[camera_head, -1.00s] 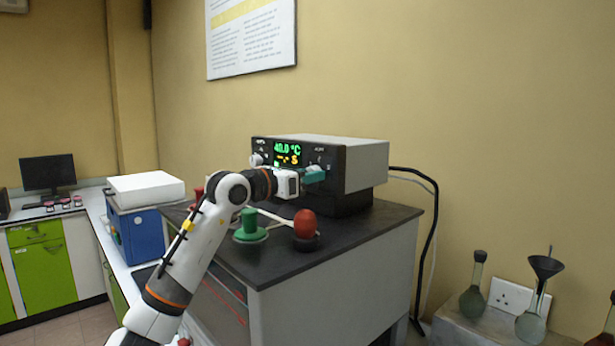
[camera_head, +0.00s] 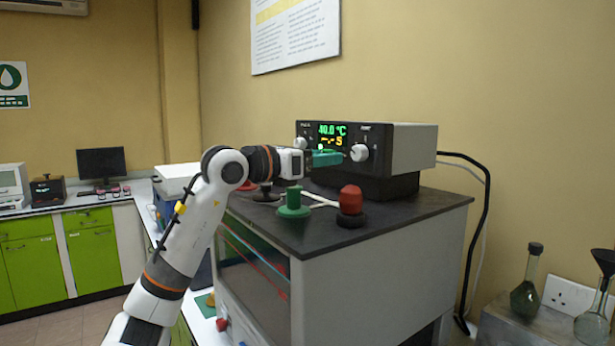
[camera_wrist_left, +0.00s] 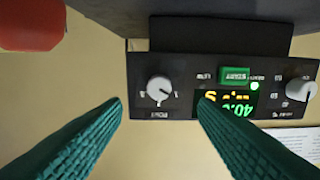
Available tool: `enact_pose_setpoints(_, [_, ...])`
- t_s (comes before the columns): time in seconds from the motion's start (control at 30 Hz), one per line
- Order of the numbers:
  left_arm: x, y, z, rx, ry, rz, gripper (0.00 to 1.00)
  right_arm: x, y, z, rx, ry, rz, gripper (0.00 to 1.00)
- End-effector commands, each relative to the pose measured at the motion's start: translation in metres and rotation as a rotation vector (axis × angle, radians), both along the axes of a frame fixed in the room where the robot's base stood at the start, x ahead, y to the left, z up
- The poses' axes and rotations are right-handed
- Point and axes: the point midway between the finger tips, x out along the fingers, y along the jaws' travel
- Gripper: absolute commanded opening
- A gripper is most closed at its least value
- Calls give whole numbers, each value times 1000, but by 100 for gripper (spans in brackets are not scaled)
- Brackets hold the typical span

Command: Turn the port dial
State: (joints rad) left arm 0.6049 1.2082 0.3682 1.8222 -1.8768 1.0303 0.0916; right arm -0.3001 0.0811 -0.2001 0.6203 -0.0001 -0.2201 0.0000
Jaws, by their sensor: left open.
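The grey control unit (camera_head: 413,147) has a black front panel with a lit display (camera_head: 331,136) reading about 40.0 °C. A white dial (camera_head: 360,152) sits right of the display, and a second white dial (camera_head: 301,143) is at the panel's left end. The wrist view is upside down, so the first dial (camera_wrist_left: 160,89) shows left there. Its label is too small to read surely. My left gripper (camera_head: 330,158) is open and empty, its teal fingers in front of the panel. In the wrist view that dial lies between the fingertips (camera_wrist_left: 160,103), apparently apart from them. My right gripper is out of view.
A green knob on a base (camera_head: 293,203) and a red knob on a black base (camera_head: 350,205) stand on the dark bench top (camera_head: 410,208) below my arm. Flasks (camera_head: 525,285) stand at the right.

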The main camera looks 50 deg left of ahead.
Motion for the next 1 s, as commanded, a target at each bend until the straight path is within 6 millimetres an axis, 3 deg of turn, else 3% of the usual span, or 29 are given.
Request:
enact_pose_setpoints(0.1, [-17,2,-4,0,0,1,54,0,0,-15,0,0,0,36])
enact_pose_setpoints(0.3, [-31,2,-1,-1,0,-1,54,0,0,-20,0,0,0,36])
enact_pose_setpoints(0.87, [-31,3,0,-2,0,-1,54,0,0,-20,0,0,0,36])
enact_pose_setpoints(1.0, [-32,3,11,-1,0,0,54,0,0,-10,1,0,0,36])
